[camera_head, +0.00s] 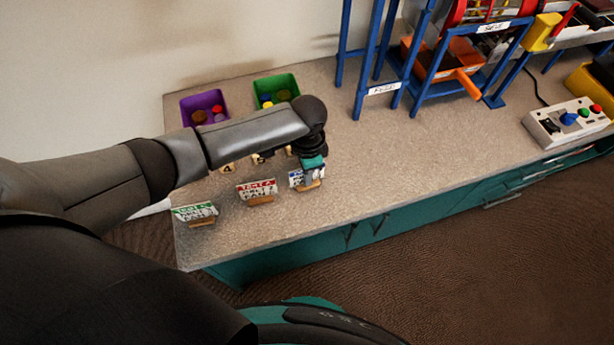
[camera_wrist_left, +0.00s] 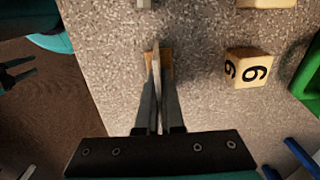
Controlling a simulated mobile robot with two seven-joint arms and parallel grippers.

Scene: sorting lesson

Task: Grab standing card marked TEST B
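Three small cards stand in wooden bases along the bench front: a green-topped card (camera_head: 195,212), a red-topped card (camera_head: 257,189) and a blue-marked card (camera_head: 296,178). Their lettering is too small to read surely, and the blue one is partly hidden by my gripper. My left gripper (camera_head: 310,172) is down at the blue-marked card. In the left wrist view this card shows edge-on in its base (camera_wrist_left: 160,57), with the left gripper's fingers (camera_wrist_left: 158,90) close together on both sides of it. My right gripper (camera_wrist_left: 18,68) shows at that view's left edge, fingers apart and empty, over the floor.
Number blocks stand behind the cards, one marked 6 or 9 (camera_wrist_left: 248,68). A purple bin (camera_head: 187,112) and a green bin (camera_head: 292,83) stand at the back. A blue rack (camera_head: 365,75) and a button box (camera_head: 545,128) stand right. The bench between is clear.

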